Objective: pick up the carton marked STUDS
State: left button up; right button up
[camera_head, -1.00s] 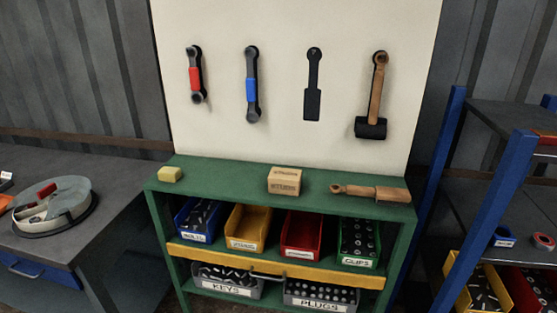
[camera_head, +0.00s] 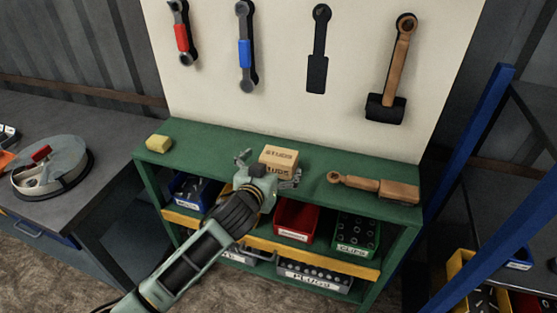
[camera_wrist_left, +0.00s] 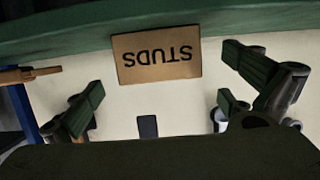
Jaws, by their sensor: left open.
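The brown carton marked STUDS (camera_head: 280,155) sits on the green top of the bench (camera_head: 205,150). My left gripper (camera_head: 268,171) is open in front of the carton, its fingers spread to either side, and it hides part of the carton's lower front in the head view. In the left wrist view the carton (camera_wrist_left: 156,54) appears upside down with its label readable, ahead of and between the open fingers (camera_wrist_left: 160,85). Nothing is between the fingertips, and I see no contact with the carton. My right gripper is not in view.
A yellow block (camera_head: 158,143) lies left on the bench top, and a wooden-handled tool (camera_head: 375,187) lies to the right. Bins, including a red one (camera_head: 296,218), stand on the shelf below. A tool board (camera_head: 285,100) rises behind.

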aim_at(279, 158)
pick_arm(q)
jog(key=shift+w+d+p, duration=0.2)
jog(key=shift+w+p, duration=0.1)
jog(key=shift+w, duration=0.3)
jog(key=p+x, duration=0.1)
jog(key=x, duration=0.2)
jog(key=shift+w+d+f, duration=0.2)
jog(key=shift+w+f, duration=0.1)
jog(key=shift+w, duration=0.25)
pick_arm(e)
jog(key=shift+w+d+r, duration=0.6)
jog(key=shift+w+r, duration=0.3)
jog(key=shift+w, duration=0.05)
pick_arm(q)
jog(key=shift+c, duration=0.5)
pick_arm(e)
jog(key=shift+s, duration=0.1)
pick_arm(q)
jog(key=shift+c, duration=0.9)
jog(key=c, duration=1.3)
jog(key=shift+r, duration=0.15)
jog(key=shift+c, duration=0.7)
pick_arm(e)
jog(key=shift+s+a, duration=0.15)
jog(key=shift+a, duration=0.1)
